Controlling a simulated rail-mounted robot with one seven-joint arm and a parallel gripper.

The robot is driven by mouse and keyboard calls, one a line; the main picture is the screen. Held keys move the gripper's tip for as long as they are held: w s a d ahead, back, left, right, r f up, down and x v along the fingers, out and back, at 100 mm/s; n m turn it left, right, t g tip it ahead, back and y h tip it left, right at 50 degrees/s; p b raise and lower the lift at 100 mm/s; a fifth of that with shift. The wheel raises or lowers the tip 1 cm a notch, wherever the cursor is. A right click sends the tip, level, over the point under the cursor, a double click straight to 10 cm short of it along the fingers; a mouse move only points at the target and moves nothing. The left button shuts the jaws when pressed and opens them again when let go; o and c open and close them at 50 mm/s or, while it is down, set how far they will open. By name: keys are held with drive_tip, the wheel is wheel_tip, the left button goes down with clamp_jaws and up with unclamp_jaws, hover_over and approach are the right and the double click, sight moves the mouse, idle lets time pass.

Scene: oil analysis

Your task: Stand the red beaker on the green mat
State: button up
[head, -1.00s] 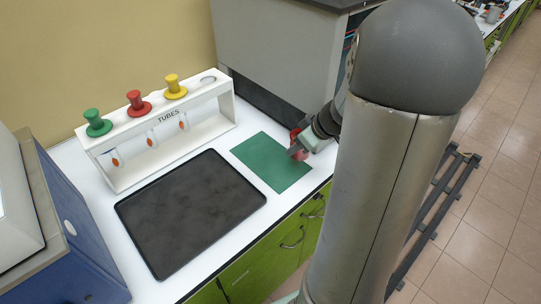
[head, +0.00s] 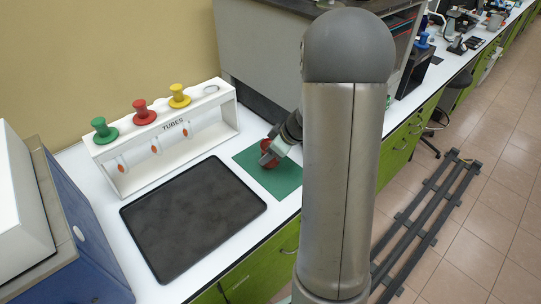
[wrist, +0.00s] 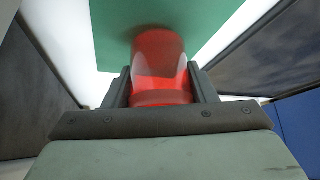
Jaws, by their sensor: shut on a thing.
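The green mat (head: 284,183) lies on the white bench, right of the dark tray. My gripper (head: 268,156) is over the mat's upper left part in the head view. It is shut on the red beaker (head: 271,148), which is partly hidden by the gripper there. In the wrist view the see-through red beaker (wrist: 158,65) sits between both fingers of my gripper (wrist: 160,85), with the green mat (wrist: 115,25) behind it. I cannot tell whether the beaker touches the mat.
A dark tray (head: 190,215) lies left of the mat. A white tube rack (head: 125,180) with green, red and yellow stoppers stands behind it. A grey cabinet (head: 265,50) stands behind the mat. A blue and white machine (head: 75,230) is at far left.

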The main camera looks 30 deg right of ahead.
drive_tip(key=shift+f, duration=0.95)
drive_tip(key=shift+f, duration=0.2)
drive_tip(key=o, duration=1)
drive_tip(key=shift+r, duration=0.1)
drive_tip(key=shift+o, duration=0.2)
drive_tip(key=shift+r, duration=0.25)
drive_tip(key=b+v, duration=0.1)
drive_tip(key=v, duration=1)
drive_tip(key=s+a+r+m+g, duration=0.1)
drive_tip(key=s+a+m+g, duration=0.1)
drive_tip(key=s+a, duration=0.35)
drive_tip(key=s+a+r+m+g, duration=0.1)
drive_tip(key=s+a, duration=0.2)
drive_tip(key=a, duration=0.5)
drive_tip(key=s+a+f+m+g+h, duration=0.1)
drive_tip(key=s+a+m+h, duration=0.3)
drive_tip(key=s, duration=0.6)
drive_tip(key=shift+s+a+f+g, duration=0.3)
drive_tip(key=shift+s+a, duration=0.1)
